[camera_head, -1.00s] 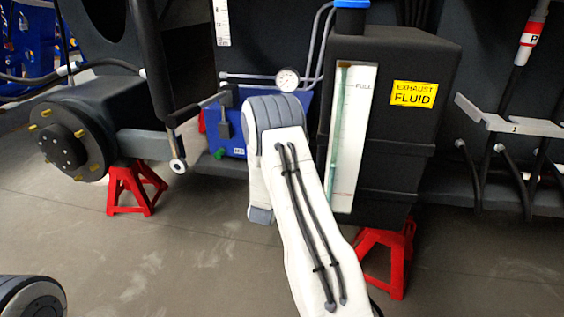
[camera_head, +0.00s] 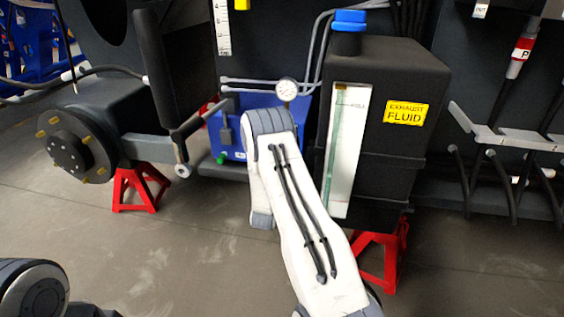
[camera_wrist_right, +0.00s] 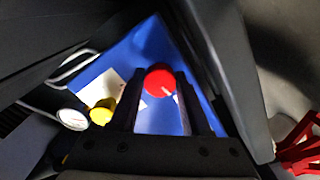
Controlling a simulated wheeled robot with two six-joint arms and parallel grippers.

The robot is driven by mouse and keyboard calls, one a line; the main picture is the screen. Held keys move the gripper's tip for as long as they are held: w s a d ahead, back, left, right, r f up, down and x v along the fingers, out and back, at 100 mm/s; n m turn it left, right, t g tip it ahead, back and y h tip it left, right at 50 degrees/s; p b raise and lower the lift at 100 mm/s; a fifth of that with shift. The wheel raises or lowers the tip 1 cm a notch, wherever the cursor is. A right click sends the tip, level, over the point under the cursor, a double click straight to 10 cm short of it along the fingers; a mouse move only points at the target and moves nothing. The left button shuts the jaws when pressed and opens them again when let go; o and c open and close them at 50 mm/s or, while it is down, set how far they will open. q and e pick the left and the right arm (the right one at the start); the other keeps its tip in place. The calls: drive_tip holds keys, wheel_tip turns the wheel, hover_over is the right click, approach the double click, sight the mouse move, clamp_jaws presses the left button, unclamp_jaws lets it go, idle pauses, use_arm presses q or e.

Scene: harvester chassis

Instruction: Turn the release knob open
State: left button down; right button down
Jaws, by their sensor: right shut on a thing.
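The release knob (camera_wrist_right: 159,79) is round and red with a short white mark, on the blue unit (camera_wrist_right: 145,50) in the right wrist view. My right gripper (camera_wrist_right: 160,88) is shut on the red knob, one dark finger on each side of it. In the head view my right arm reaches to the blue unit (camera_head: 230,108); its gripper and the knob are hidden behind the arm. My left gripper is not in view; only part of my left arm shows at the lower left.
A yellow knob (camera_wrist_right: 101,112) and a dial gauge (camera_wrist_right: 72,119) sit left of the red knob. The black exhaust fluid tank (camera_head: 385,150) stands right of my right arm. A lever (camera_head: 170,110) is on the left. Red stands (camera_head: 140,187) are on the floor.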

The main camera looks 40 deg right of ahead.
drive_tip(key=shift+a+n+p, duration=0.1)
drive_tip(key=shift+n+p, duration=4.05)
drive_tip(key=shift+n, duration=3.85)
drive_tip(key=shift+c, duration=1.9)
unclamp_jaws()
drive_tip(key=shift+r, duration=0.1)
